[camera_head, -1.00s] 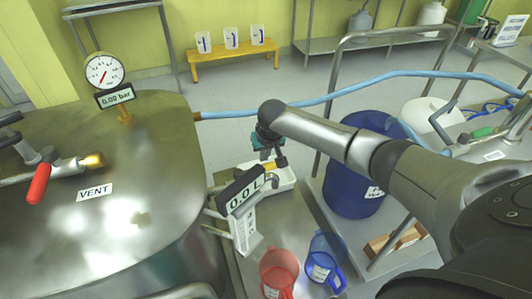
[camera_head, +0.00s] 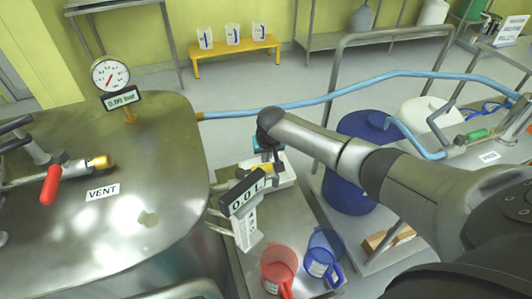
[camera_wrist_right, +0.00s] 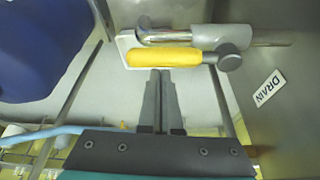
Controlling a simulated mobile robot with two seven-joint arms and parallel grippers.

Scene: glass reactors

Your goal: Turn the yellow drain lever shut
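The yellow drain lever (camera_wrist_right: 165,58) lies alongside the metal drain pipe (camera_wrist_right: 270,40) in the right wrist view, with its pivot end at the right. In the head view only a small yellow bit of it (camera_head: 262,167) shows under my right gripper. My right gripper (camera_wrist_right: 160,74) has its two fingers together and nothing between them. The fingertips are at the lever's near edge, around its middle; I cannot tell whether they touch. The DRAIN label (camera_wrist_right: 269,88) is on the steel vessel to the right. My left gripper is not in view.
The steel vessel (camera_head: 150,240) fills the left, with a red vent handle (camera_head: 50,185) and pressure gauge (camera_head: 110,75). A display reads 0.0 L (camera_head: 243,192). Red (camera_head: 278,265) and blue (camera_head: 322,258) jugs stand in front. A blue drum (camera_head: 348,190) stands beside my right arm.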

